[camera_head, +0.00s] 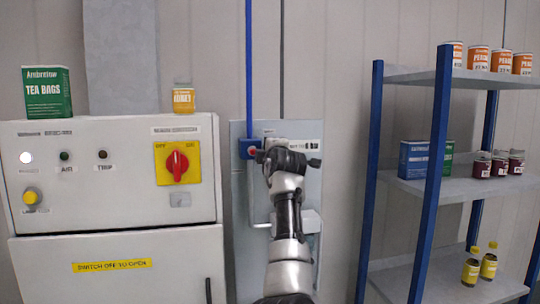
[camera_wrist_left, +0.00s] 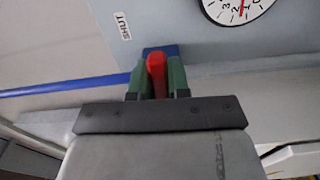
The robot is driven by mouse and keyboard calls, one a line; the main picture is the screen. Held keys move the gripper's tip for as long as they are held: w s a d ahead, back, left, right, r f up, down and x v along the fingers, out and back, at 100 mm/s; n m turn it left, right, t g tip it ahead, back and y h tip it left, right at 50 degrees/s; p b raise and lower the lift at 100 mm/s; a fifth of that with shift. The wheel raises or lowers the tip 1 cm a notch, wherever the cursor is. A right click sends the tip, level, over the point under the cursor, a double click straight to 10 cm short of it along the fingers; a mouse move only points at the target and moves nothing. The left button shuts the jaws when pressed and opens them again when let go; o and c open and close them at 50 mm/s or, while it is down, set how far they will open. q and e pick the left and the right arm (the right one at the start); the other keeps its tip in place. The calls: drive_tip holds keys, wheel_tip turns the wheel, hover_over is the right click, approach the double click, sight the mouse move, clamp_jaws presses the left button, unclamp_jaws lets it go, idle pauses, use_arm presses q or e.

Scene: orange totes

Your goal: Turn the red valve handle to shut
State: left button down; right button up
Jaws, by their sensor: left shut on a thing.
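The red valve handle (camera_wrist_left: 157,70) shows in the left wrist view between the green finger pads of my left gripper (camera_wrist_left: 158,80), which is shut on it. Behind it is the blue valve body (camera_wrist_left: 160,49). A "SHUT" label (camera_wrist_left: 123,26) is on the panel near it. In the head view only a small red bit of the handle (camera_head: 253,151) shows beside the blue valve body (camera_head: 244,148); my left gripper (camera_head: 262,153) hides the rest. The handle's exact angle is hard to tell. My right gripper is not in view.
A blue pipe (camera_head: 249,65) runs up from the valve. A round gauge (camera_wrist_left: 238,8) is near the label. A control cabinet (camera_head: 110,210) with a red rotary switch (camera_head: 177,162) stands left. A blue-framed shelf (camera_head: 428,185) with cans and bottles stands right.

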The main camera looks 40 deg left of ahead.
use_arm(q)
drive_tip(key=shift+r+n, duration=0.1)
drive_tip(key=shift+n, duration=0.4)
drive_tip(key=c, duration=1.1)
unclamp_jaws()
drive_tip(key=shift+b+v, duration=1.8)
drive_tip(key=shift+v, duration=3.65)
